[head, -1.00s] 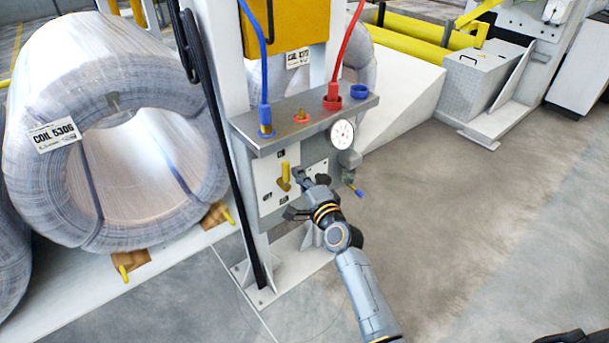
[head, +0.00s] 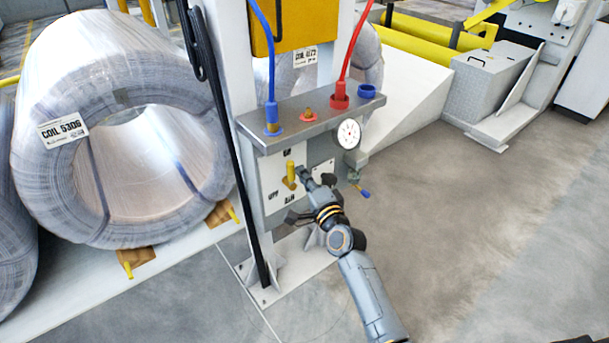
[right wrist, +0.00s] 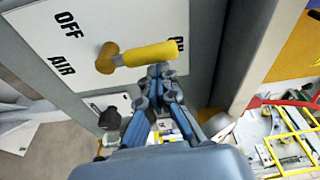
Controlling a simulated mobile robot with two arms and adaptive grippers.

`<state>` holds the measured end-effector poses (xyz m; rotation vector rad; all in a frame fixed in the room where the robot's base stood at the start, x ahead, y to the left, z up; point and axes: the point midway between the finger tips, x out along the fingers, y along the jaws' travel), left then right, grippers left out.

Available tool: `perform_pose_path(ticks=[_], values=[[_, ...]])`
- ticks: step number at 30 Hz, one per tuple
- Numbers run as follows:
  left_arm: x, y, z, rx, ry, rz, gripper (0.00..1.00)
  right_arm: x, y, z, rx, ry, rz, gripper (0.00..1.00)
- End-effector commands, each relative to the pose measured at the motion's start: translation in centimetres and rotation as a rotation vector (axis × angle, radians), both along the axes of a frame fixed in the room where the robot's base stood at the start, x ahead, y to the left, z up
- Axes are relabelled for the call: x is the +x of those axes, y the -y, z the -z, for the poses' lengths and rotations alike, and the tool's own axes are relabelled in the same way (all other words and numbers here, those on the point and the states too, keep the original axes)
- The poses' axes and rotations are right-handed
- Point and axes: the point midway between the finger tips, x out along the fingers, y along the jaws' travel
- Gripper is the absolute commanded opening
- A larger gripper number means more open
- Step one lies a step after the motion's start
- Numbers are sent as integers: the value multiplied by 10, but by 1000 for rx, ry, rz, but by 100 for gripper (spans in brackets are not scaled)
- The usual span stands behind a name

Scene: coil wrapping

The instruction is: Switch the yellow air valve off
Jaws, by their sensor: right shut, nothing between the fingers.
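The yellow air valve handle (head: 290,175) stands upright on a white plate on the front of the grey panel, its tip toward the ON label. In the right wrist view the handle (right wrist: 150,54) points from its brass-coloured hub toward the partly covered ON lettering; OFF (right wrist: 68,25) and AIR (right wrist: 62,65) are printed near the hub. My right gripper (head: 303,174) is just right of the handle. Its shut, empty fingertips (right wrist: 160,72) are right beside the handle's outer part; I cannot tell whether they touch. My left gripper is not in view.
A pressure gauge (head: 348,134) and a small blue-tipped lever (head: 363,192) are on the panel's right. Blue (head: 263,50) and red (head: 352,50) hoses rise from the shelf above. A wrapped coil (head: 60,180) stands left. The floor right is clear.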

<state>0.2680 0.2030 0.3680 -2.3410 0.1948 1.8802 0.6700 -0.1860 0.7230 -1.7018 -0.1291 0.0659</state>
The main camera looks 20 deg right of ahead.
Motion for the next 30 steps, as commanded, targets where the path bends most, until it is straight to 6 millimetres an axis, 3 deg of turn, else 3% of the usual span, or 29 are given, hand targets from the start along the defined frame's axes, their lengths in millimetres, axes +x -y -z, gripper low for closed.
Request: perform_pose_path(ticks=[8, 30], values=[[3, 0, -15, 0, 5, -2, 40, -3, -10, 1, -139, 50, -3, 0], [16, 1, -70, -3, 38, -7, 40, -17, -48, 17, -797, 287, -3, 0]])
